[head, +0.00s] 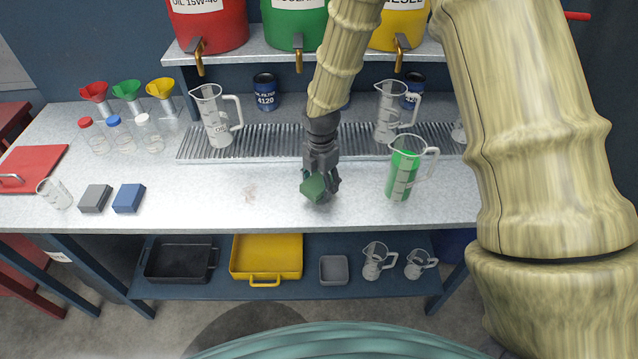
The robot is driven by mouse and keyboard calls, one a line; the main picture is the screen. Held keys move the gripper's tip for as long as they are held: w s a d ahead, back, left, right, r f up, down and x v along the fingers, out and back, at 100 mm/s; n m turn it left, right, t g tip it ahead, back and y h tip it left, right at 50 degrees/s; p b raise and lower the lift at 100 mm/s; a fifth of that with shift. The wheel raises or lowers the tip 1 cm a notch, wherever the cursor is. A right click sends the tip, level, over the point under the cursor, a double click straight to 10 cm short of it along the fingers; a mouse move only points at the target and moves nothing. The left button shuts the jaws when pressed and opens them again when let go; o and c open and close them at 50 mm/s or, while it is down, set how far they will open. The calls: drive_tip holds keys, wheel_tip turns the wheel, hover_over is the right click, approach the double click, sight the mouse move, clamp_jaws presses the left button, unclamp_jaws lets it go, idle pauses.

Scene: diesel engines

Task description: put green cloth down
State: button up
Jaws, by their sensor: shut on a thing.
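The green cloth (313,189) is a small dark green folded block. My gripper (320,182) is shut on it over the middle of the workbench, near the bench's front half. The cloth is at or just above the bench top; I cannot tell whether it touches. Part of the cloth is hidden by the fingers. The grey workbench top (225,190) is bare around it, apart from a faint brownish smear (250,194) to the left.
A pitcher of green liquid (402,172) stands close on the right. Clear jugs (213,118) (388,112) stand behind on the drain grate (270,143). Blue (129,198) and grey (95,198) blocks lie at left. Bench space left of my gripper is free.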

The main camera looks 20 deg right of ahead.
sight(319, 189)
drive_tip(key=shift+w, duration=0.55)
drive_tip(key=shift+f+p, duration=1)
drive_tip(key=shift+f, duration=0.75)
drive_tip(key=shift+s+f, duration=0.15)
drive_tip(key=shift+f, duration=0.25)
drive_tip(key=o, duration=1.1)
drive_tip(key=shift+o, duration=1.3)
drive_tip(key=shift+f, duration=0.1)
